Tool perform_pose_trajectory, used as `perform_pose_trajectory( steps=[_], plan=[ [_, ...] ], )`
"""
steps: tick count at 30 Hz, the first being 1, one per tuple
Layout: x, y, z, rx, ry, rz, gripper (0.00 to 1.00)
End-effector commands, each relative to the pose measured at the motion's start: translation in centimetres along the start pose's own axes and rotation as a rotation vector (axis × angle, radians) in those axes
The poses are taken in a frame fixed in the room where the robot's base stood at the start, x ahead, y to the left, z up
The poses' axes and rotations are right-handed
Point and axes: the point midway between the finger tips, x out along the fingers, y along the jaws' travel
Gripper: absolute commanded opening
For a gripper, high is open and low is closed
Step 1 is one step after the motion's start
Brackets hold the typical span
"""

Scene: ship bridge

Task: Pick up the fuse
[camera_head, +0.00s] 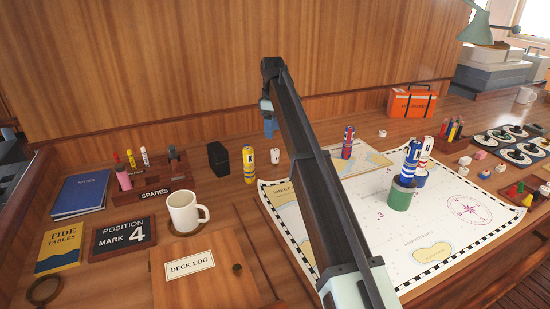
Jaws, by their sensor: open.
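I cannot tell for sure which thing is the fuse. A wooden rack labelled SPARES (154,194) stands at the left, with small upright cylinders in or behind it: a yellow and red one (131,160), a white and yellow one (144,156) and a pink-based one (123,178). A small pale cylinder (275,156) stands alone on the desk beside a yellow and blue cylinder (249,165). My gripper (269,134) points down above the desk near the back wall, apart from these things. It is open and looks empty; its fingertips are small in view.
A white mug (185,212) and a deck log box (196,268) are at front left. A black box (218,158) stands left of the yellow and blue cylinder. My arm crosses the chart (400,249), hiding part of it. Striped cylinders (348,142) and a green cup (400,194) stand right.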

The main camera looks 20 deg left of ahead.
Motion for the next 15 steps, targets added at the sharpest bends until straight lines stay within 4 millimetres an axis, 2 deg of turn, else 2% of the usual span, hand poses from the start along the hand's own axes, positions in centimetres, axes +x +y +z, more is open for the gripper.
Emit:
perform_pose_trajectory(
  steps=[9,15],
  plan=[
    [5.4,-0.1,0.1,0.002,-0.002,-0.001,0.64],
    [7.0,0.0,0.1,0.003,0.0,0.001,0.64]
  ],
)
